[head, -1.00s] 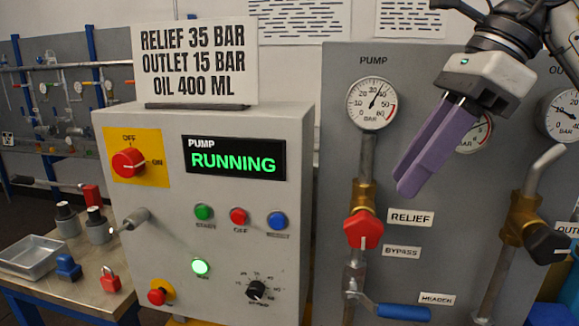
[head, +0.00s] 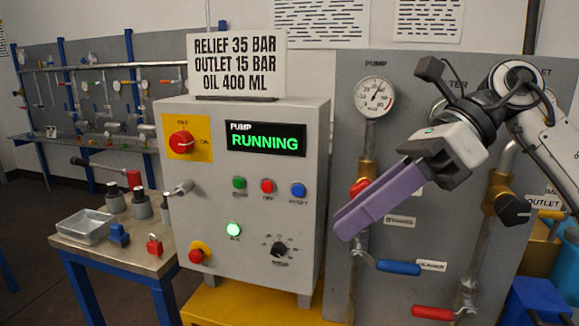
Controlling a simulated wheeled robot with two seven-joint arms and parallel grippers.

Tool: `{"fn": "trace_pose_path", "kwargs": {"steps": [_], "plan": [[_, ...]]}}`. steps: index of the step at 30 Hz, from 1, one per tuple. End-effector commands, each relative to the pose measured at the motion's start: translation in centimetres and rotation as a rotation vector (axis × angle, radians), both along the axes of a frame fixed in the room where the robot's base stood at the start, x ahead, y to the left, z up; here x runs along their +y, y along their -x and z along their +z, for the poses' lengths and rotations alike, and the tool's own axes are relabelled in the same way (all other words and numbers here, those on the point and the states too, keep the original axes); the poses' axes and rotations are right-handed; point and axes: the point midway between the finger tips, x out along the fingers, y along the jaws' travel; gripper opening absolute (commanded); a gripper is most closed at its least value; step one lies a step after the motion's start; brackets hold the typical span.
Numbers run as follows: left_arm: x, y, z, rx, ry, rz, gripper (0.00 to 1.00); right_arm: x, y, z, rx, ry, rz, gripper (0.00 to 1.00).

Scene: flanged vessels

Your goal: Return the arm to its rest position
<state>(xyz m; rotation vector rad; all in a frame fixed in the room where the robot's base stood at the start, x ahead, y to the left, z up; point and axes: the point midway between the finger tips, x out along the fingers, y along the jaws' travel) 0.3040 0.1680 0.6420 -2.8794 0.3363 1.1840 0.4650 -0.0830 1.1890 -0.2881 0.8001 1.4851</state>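My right arm comes in from the right, in front of the grey pump panel (head: 420,285). Its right gripper (head: 348,226) has long purple fingers pointing down and left. The fingers lie together with nothing seen between them. They pass in front of the panel's pipe and hide most of the red relief knob (head: 359,187), whose edge still shows. The gripper looks apart from the panel, though its exact distance is hard to tell. My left gripper is out of view.
The control box (head: 210,245) shows a green RUNNING display (head: 265,139) and stands left of the gripper. A blue-handled valve (head: 398,267), a red handle (head: 432,313) and a black outlet knob (head: 512,210) stick out from the panel. A side table (head: 143,262) stands at left.

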Motion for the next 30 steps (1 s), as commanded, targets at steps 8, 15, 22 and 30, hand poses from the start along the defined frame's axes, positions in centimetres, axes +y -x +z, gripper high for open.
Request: {"fn": "trace_pose_path", "kwargs": {"steps": [8, 15, 22, 30], "plan": [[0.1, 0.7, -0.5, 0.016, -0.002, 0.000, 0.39, 7.2, 1.4, -2.5, 0.397, -0.502, -0.039, 0.26], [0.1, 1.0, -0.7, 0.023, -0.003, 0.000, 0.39, 7.6, -1.8, -4.5, 0.913, -1.009, -0.291, 0.26], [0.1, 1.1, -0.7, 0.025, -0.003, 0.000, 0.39, 2.6, -6.5, -14.4, 1.450, -1.396, -0.725, 0.26], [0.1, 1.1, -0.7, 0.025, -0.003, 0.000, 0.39, -4.1, -3.9, -33.5, 1.989, -1.641, -1.370, 0.26]]}}
